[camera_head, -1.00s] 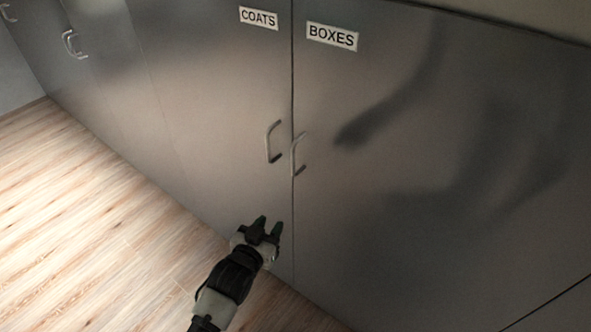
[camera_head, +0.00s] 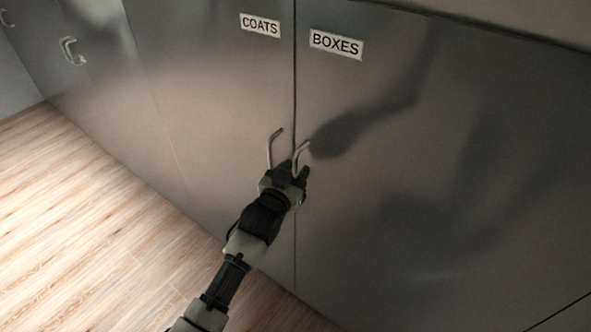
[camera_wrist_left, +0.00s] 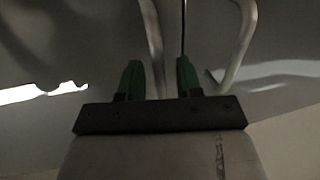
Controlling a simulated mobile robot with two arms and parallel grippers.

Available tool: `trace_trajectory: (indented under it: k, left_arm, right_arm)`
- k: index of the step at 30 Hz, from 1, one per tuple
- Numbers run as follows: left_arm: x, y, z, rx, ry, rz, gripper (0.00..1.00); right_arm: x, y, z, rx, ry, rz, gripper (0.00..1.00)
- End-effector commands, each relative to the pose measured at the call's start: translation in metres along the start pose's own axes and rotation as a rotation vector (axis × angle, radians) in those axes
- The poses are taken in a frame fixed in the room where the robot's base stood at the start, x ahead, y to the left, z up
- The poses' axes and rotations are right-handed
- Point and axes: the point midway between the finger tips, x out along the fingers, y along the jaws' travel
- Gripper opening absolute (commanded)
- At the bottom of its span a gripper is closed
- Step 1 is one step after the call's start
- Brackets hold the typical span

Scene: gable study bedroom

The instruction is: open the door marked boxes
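The grey door marked BOXES (camera_head: 430,170) is shut, right of the vertical seam. Its label (camera_head: 336,44) is near the top, and its bent metal handle (camera_head: 301,150) stands beside the seam. My left gripper (camera_head: 295,170) is open at the lower part of this handle, partly covering it. In the left wrist view its two green fingers (camera_wrist_left: 158,80) are apart. One handle bar (camera_wrist_left: 153,40) appears in line with the gap between them and another (camera_wrist_left: 240,45) is to the right; I cannot tell whether either is touched. My right gripper is out of view.
The shut COATS door (camera_head: 200,110) is just left of the seam, its handle (camera_head: 273,147) close to my gripper. Another handle (camera_head: 72,51) is further left. The wooden floor (camera_head: 80,220) at the left is clear.

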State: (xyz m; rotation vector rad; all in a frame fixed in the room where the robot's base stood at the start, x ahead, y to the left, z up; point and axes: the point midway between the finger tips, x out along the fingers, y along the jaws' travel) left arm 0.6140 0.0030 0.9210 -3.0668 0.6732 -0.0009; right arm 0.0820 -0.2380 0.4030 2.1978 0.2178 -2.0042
Motion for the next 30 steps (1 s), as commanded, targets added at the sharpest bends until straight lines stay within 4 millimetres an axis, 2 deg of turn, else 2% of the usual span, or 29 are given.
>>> trace_trajectory:
  k: [10,17,30]
  left_arm:
    - [0.0039,0.0,-0.0002,0.0,0.0,0.0,0.35]
    - [0.0037,-0.0001,-0.0001,0.0,0.0,0.0,0.0]
    - [0.0009,0.0014,-0.0002,-0.002,-0.001,-0.006,0.0]
  right_arm:
    - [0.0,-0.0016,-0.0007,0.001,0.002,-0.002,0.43]
    - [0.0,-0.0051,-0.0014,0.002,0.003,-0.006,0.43]
    - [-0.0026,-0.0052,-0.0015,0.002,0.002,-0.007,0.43]
